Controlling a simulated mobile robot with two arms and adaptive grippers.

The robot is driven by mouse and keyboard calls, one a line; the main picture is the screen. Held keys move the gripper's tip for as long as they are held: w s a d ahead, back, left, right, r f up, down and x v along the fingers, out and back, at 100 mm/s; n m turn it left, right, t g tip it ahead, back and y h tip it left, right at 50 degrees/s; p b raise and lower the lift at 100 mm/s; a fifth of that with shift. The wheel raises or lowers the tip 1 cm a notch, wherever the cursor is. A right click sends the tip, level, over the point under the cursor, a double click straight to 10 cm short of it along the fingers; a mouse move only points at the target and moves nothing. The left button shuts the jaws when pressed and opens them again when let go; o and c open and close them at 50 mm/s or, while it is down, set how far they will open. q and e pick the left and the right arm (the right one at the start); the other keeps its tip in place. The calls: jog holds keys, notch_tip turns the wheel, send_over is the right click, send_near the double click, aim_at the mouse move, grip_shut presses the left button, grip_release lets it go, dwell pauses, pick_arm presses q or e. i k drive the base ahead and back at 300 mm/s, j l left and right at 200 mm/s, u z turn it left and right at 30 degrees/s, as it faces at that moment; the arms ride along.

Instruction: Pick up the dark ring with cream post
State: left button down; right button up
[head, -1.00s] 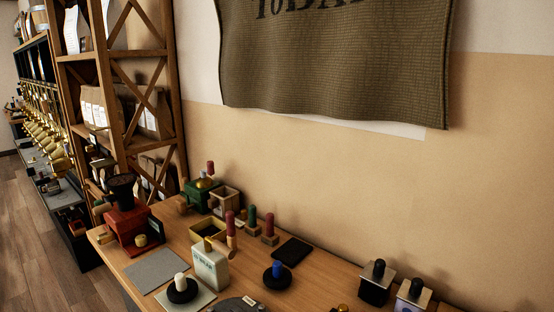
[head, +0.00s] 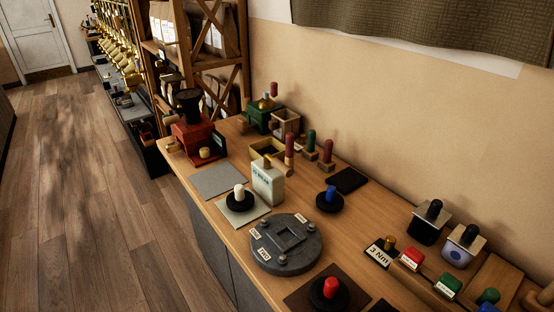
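The dark ring with cream post (head: 240,199) sits upright on a light grey square mat (head: 232,219) near the front edge of the wooden counter. Its black round base lies flat and the cream post stands up from its middle. A white box-shaped container (head: 268,186) with a brass top stands just to its right and behind it. Similar dark rings stand nearby, one with a blue post (head: 330,199) and one with a red post (head: 330,290). Neither of my grippers is in view.
A round grey metal fixture (head: 287,262) lies in front of the ring to the right. A red grinder (head: 197,136) and an empty grey mat (head: 218,181) are to the left. Labelled coloured knobs (head: 411,258) crowd the right. Wooden floor (head: 90,190) is open at left.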

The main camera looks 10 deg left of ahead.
aim_at(241, 200)
jog(key=i+j+z, duration=0.1)
jog(key=j, duration=0.3)
jog(key=i+j, duration=0.15)
jog(key=j, duration=0.3)
jog(key=i+j+z, duration=0.15)
jog(key=j, duration=0.3)
jog(key=j+z, duration=0.1)
jog(key=j, duration=0.3)
